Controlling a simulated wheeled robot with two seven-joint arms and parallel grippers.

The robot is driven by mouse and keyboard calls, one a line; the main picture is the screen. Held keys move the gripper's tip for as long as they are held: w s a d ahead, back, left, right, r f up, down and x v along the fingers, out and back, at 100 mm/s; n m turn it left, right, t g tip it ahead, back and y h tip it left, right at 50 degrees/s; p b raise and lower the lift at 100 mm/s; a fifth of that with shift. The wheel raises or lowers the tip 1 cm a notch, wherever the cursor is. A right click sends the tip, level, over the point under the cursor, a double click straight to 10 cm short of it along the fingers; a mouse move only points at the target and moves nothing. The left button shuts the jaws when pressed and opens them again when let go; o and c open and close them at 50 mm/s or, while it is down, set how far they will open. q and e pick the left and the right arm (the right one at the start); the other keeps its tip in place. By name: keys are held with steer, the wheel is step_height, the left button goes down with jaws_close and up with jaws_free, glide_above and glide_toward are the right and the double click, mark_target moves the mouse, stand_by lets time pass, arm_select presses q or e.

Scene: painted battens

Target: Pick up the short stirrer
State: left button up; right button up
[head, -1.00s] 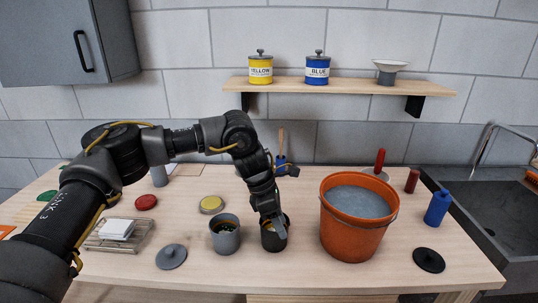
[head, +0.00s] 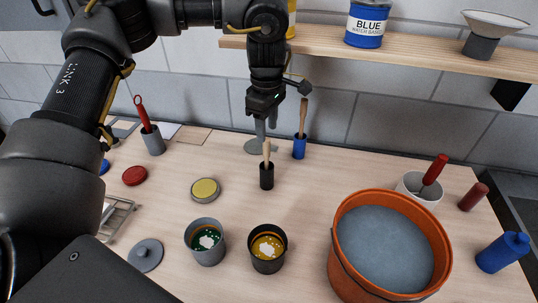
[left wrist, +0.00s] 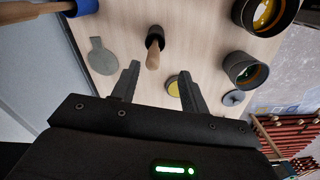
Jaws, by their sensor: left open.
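A short wooden stirrer (head: 267,153) stands in a small black holder (head: 266,178) in the middle of the table. A longer wooden stick (head: 303,115) stands in a blue holder (head: 299,147) behind it to the right. My left gripper (head: 266,128) is open and empty, pointing down above and just behind the short stirrer. In the left wrist view the stirrer (left wrist: 153,57) shows between and beyond the open fingers (left wrist: 158,88), apart from both. The right gripper is not in view.
Two open paint cans, green (head: 205,243) and yellow (head: 267,250), stand in front. An orange bucket (head: 343,258) of greyish liquid stands at the right. A red-handled tool (head: 153,138) stands at the left. The shelf (head: 430,60) hangs close beside the arm.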

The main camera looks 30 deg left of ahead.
mark_target(267, 141)
arm_select(q)
steer(key=f, duration=0.4)
steer(key=shift+w+a+f, duration=0.1)
steer(key=shift+w+f, duration=0.05)
steer(key=shift+w, duration=0.15)
steer(key=shift+f, duration=0.25)
steer(key=shift+s+f+p, duration=0.1)
steer(key=shift+f+p, duration=0.2)
steer(key=shift+p, duration=0.15)
steer(key=f, duration=0.2)
steer(key=f+p, duration=0.1)
steer(key=shift+w+a+f, duration=0.3)
steer(key=shift+f, duration=0.5)
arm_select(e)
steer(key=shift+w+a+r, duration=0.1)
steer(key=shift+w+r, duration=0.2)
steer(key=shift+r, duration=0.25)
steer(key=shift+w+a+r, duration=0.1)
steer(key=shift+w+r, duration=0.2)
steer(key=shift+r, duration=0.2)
arm_select(q)
jaws_close()
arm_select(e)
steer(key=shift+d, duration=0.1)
